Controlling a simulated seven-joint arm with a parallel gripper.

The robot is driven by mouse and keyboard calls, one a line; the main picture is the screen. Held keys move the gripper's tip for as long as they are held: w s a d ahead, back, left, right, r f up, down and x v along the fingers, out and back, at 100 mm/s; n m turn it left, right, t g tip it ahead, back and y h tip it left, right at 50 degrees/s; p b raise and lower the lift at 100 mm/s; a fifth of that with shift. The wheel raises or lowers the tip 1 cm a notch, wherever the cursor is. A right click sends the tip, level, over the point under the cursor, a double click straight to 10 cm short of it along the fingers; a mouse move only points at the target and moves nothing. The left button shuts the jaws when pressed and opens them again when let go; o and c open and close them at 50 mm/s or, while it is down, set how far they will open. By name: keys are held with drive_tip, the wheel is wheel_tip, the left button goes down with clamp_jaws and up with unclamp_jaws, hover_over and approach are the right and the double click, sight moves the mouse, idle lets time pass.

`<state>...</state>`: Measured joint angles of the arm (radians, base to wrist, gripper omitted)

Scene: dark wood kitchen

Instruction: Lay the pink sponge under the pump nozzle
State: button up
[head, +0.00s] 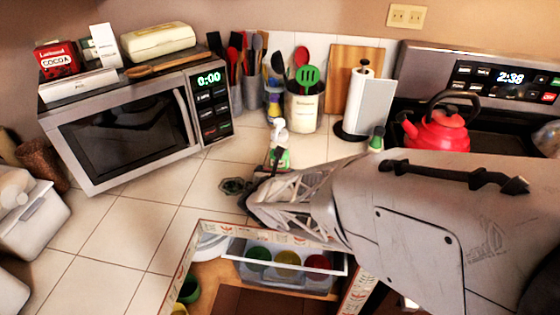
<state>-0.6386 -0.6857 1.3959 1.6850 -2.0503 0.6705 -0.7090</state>
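A bottle with a white pump nozzle (278,126) stands on the tiled counter, and a green part (281,159) shows below the nozzle. My arm reaches in from the right, and my gripper (250,190) is low over the counter, just in front of and left of the bottle. The arm and gripper hide part of the bottle's base. I cannot make out a pink sponge; it may be hidden behind my gripper. The fingers are dark and small here, so I cannot tell whether they are open or shut.
A microwave (125,127) stands at the left. Utensil holders (304,105), a paper towel roll (371,102) and a red kettle (437,133) stand behind. The tiles at front left (130,235) are clear.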

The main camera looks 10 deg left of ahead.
drive_tip(key=shift+f, duration=0.4)
drive_tip(key=o, duration=0.5)
drive_tip(key=shift+o, duration=0.5)
drive_tip(key=shift+s+f, duration=0.1)
drive_tip(key=shift+f, duration=0.05)
drive_tip(key=shift+d, duration=0.1)
drive_tip(key=shift+r, duration=0.25)
drive_tip(key=v, duration=1.2)
drive_tip(key=shift+r, duration=0.35)
